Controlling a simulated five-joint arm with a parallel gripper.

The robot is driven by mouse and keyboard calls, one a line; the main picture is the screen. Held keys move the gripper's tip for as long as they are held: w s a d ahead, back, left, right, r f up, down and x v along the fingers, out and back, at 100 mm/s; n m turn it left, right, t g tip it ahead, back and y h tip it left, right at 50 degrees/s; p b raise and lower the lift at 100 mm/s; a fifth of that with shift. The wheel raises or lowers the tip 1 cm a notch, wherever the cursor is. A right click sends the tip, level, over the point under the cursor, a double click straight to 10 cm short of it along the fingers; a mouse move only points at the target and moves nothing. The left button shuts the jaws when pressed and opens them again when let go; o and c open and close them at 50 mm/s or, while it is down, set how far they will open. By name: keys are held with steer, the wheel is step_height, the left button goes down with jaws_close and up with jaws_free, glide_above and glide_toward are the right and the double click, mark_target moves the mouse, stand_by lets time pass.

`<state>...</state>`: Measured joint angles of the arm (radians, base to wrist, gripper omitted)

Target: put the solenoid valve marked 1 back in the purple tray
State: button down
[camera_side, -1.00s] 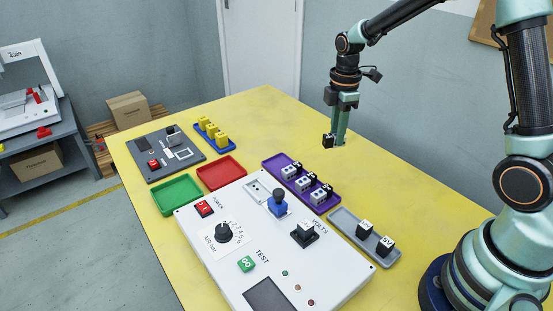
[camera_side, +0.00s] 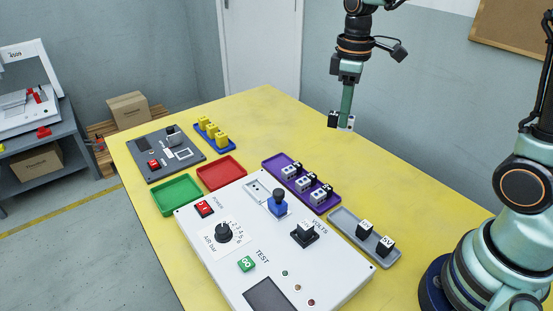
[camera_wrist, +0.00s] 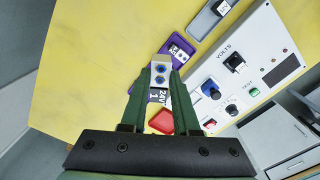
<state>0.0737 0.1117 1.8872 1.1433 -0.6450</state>
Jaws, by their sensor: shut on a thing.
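My gripper (camera_side: 346,122) is shut on a solenoid valve (camera_side: 333,119), high above the back right of the table. In the wrist view the valve (camera_wrist: 160,75) sits between the fingertips. It has a pale body with blue ports and a black coil whose label seems to read 24V and 1. The purple tray (camera_side: 269,164) stands on the table in front and to the left of my gripper in the side view. Several similar valves (camera_side: 289,172) stand in a row in it. The held valve partly covers the tray in the wrist view.
A grey tray (camera_side: 341,212) with two black blocks lies right of the purple tray. The white test panel (camera_side: 270,245) with a blue-bodied part (camera_side: 277,207) stands in front. Red (camera_side: 221,174) and green (camera_side: 177,194) trays look empty. The yellow table's back right is clear.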

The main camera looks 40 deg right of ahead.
steer(key=s+a+f+m, duration=0.2)
steer(key=s+a+m, duration=0.15)
steer(key=m, duration=0.25)
steer(key=w+a+r+m, duration=0.1)
steer(key=w+r+m, duration=0.1)
steer(key=w+m, duration=0.75)
steer(key=w+a+r+m, duration=0.1)
steer(key=w+r+m, duration=0.1)
steer(key=w+m, duration=0.75)
steer(key=f, duration=2)
steer(key=shift+w+a, duration=0.15)
steer(key=shift+a, duration=0.05)
steer(key=shift+f, duration=0.1)
steer(key=c, duration=0.7)
jaws_free()
steer(key=shift+o, duration=0.2)
